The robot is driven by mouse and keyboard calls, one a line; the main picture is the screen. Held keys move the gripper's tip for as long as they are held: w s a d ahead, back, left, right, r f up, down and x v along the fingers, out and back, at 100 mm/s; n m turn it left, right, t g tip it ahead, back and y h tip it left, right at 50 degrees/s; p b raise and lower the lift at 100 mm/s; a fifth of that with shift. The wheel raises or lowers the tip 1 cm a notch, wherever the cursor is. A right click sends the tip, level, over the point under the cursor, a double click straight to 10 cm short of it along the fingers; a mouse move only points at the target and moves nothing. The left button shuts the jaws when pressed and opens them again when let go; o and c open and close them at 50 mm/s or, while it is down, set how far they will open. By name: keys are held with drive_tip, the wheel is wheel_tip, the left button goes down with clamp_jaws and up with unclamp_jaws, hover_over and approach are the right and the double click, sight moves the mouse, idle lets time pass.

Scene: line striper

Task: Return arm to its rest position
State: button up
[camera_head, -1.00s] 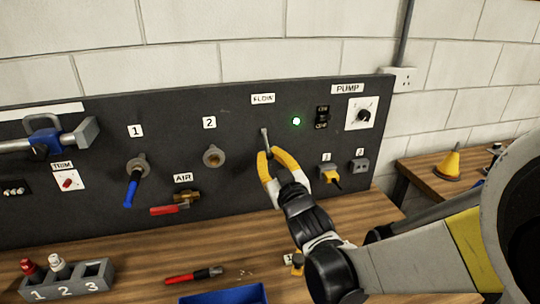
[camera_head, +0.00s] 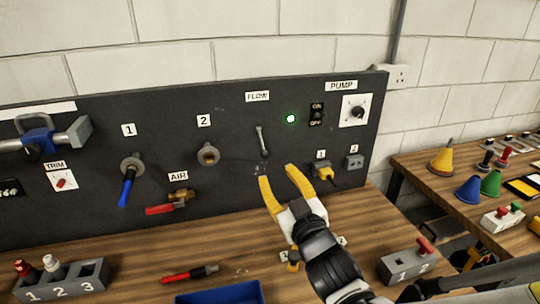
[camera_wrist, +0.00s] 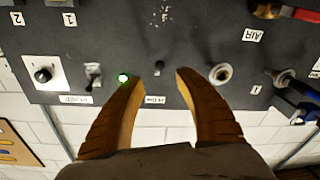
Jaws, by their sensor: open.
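My gripper (camera_head: 277,187) has yellow fingers and is open and empty. In the head view it is in front of the dark panel (camera_head: 100,108), below the FLOW lever (camera_head: 262,142), and apart from it. The lever is a thin metal handle standing nearly upright under the FLOW label (camera_head: 257,96). In the wrist view both fingers (camera_wrist: 158,82) are spread with the panel between and beyond them, and nothing is held. My arm reaches in from the lower right over the bench.
The panel carries a lit green lamp (camera_head: 291,119), a PUMP switch (camera_head: 317,114), a knob (camera_head: 356,111), and a blue-handled valve (camera_head: 128,180). On the wooden bench are a blue tray (camera_head: 222,293), a red marker (camera_head: 190,273), and a grey holder (camera_head: 405,265). A second bench (camera_head: 420,172) stands right.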

drive_tip(key=shift+v, duration=1)
drive_tip(key=s+d+f+m+g+h, duration=0.1)
drive_tip(key=d+f+m+g+h, duration=0.15)
drive_tip(key=d, duration=0.35)
drive_tip(key=s+d+f+m+g+h, duration=0.2)
drive_tip(key=d+h, duration=0.1)
drive_tip(key=d, duration=0.3)
drive_tip(key=s+d+f+m+g, duration=0.1)
drive_tip(key=s+d+f+g, duration=0.1)
drive_tip(key=s, duration=0.4)
drive_tip(key=s+d+f+m+g, duration=0.1)
drive_tip(key=s+d+f+g, duration=0.1)
drive_tip(key=s+g, duration=0.2)
drive_tip(key=s, duration=0.3)
drive_tip(key=shift+s+d+f, duration=0.15)
drive_tip(key=shift+d+f, duration=0.1)
drive_tip(key=shift+a+m+h, duration=0.1)
drive_tip(key=shift+m+h, duration=0.15)
